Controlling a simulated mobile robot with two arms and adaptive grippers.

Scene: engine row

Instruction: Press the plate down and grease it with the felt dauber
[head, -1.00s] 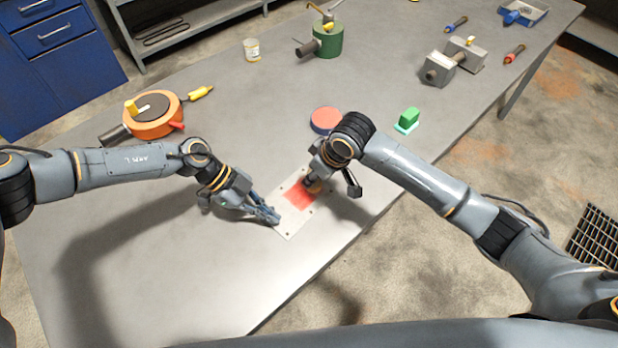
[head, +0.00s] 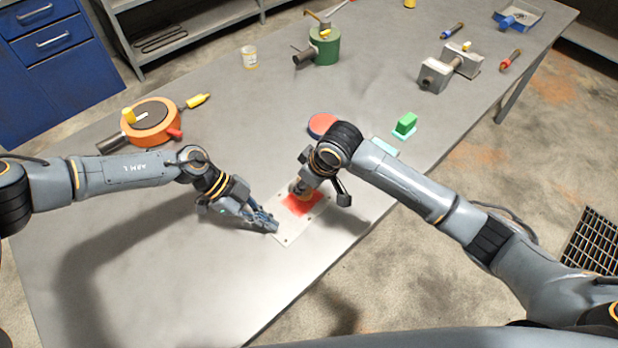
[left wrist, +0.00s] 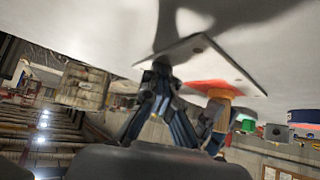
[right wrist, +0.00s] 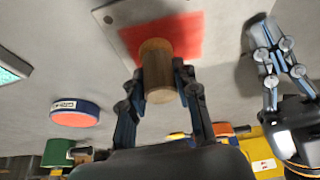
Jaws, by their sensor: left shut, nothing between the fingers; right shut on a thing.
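The pale plate (head: 289,238) lies flat on the bench, with holes near its corners and a red grease patch (head: 306,208) on it. The patch also shows in the right wrist view (right wrist: 185,33). My left gripper (head: 272,226) is shut and empty, its fingertips at the plate's left edge. My right gripper (right wrist: 161,85) is shut on the felt dauber (right wrist: 158,72), a tan cylinder. The dauber's end is on or just over the red patch; exact contact is hidden. In the left wrist view the dauber (left wrist: 221,94) stands against the red patch.
A round tin with red top and blue side (head: 321,125) stands behind my right gripper. A green block (head: 405,123) is to its right. An orange round device (head: 152,123) is at left, a green cylinder (head: 325,48) farther back. The front left bench is clear.

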